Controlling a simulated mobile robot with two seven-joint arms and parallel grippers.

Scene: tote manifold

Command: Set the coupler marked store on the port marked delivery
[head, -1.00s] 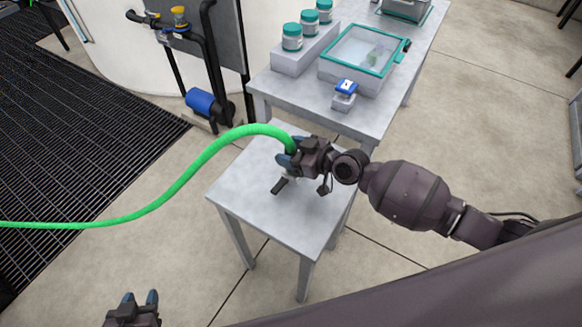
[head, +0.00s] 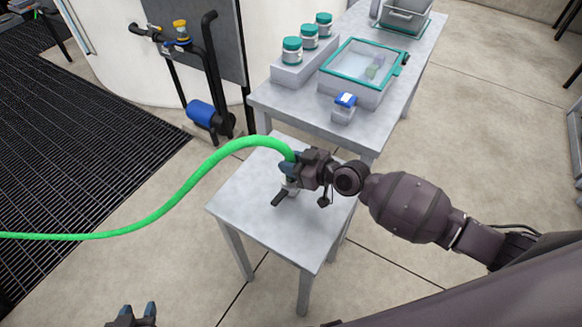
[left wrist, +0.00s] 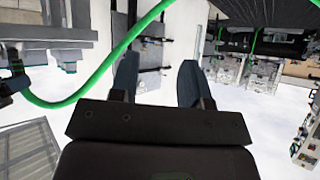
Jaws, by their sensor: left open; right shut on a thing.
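My right gripper (head: 291,167) is shut on the end piece of the green hose (head: 180,195), over the small grey table. A pale coupler body (head: 291,186) and a dark lever (head: 279,199) show just below its fingers. Whether the coupler touches the tabletop is unclear, and no mark on it is readable. My left gripper (head: 138,311) is open and empty at the bottom edge of the head view; its spread fingers also show in the left wrist view (left wrist: 157,80). No port marked delivery can be made out.
The small table (head: 245,215) is otherwise bare. Behind it, a larger bench (head: 390,125) holds a teal-rimmed box (head: 345,88), several teal-lidded jars (head: 292,50) and a blue-topped block (head: 344,108). Black pipes with a blue motor (head: 205,114) stand at the wall, beside dark floor grating (head: 75,150).

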